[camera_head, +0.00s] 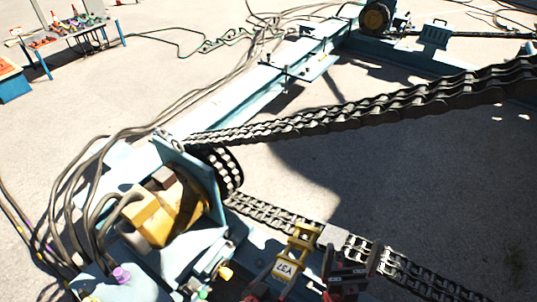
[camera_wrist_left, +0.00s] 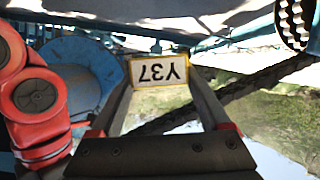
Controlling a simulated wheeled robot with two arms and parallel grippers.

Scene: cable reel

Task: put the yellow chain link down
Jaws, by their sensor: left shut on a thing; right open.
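The yellow chain link (camera_head: 303,240) with a white Y37 label is at the lower middle of the head view, by the dark lower chain. My left gripper (camera_head: 284,273) is shut on it. In the left wrist view the Y37 label of the chain link (camera_wrist_left: 158,71) shows upside down between the two fingers of my left gripper (camera_wrist_left: 160,90). My right gripper (camera_head: 346,270), dark with red parts, is open just to the right, near the lower chain (camera_head: 275,214). Whether the link touches the chain cannot be told.
A heavy dark chain (camera_head: 370,105) runs across the upper right. A light blue frame (camera_head: 265,90) with a sprocket (camera_head: 227,172) and cables stands at left. A table with tools (camera_head: 65,33) is far at upper left. Open concrete lies in the middle left.

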